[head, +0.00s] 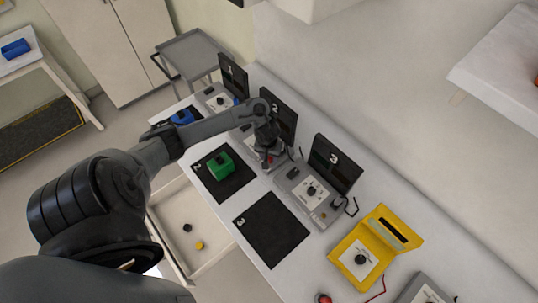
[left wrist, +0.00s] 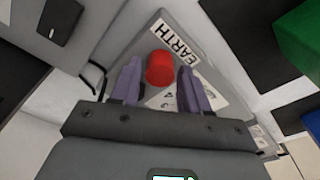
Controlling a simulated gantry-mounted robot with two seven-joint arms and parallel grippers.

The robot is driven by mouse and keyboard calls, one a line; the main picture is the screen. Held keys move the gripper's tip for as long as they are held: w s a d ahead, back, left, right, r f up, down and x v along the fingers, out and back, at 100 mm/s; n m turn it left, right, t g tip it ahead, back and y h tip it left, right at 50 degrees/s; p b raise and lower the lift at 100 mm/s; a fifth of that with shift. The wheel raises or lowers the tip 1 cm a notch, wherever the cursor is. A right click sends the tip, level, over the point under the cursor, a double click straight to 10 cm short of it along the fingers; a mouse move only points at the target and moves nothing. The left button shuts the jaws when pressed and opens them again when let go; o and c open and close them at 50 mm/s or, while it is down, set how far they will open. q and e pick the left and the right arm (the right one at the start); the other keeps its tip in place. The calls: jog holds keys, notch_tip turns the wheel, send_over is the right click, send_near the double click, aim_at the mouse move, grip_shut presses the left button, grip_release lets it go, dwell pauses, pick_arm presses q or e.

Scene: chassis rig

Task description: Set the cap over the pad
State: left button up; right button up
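My left gripper (head: 268,158) is over the grey unit at the middle station in the head view. In the left wrist view its two purple-grey fingers (left wrist: 160,88) are spread apart. A red round cap-like piece (left wrist: 160,68) shows between and just beyond the fingertips, over a grey plate labelled EARTH (left wrist: 174,40). A gap shows on the right side; I cannot tell whether the left finger touches it. Black square pads lie along the bench: pad 3 (head: 271,230) is bare, and pad 2 (head: 207,166) carries a green block (head: 221,166). My right gripper is not in view.
A grey unit with a black knob (head: 310,191) stands before the black number 3 panel (head: 335,164). An open drawer (head: 178,212) holds a black and a yellow piece. A blue block (head: 182,117) sits farther back.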

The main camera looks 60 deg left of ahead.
pick_arm(q)
jog(key=shift+o, duration=1.2)
jog(key=shift+r, duration=0.1)
notch_tip(320, 180, up, 11)
jog(key=p, duration=0.6)
jog(key=shift+s+d+f, duration=0.2)
jog(key=shift+s+d, duration=0.25)
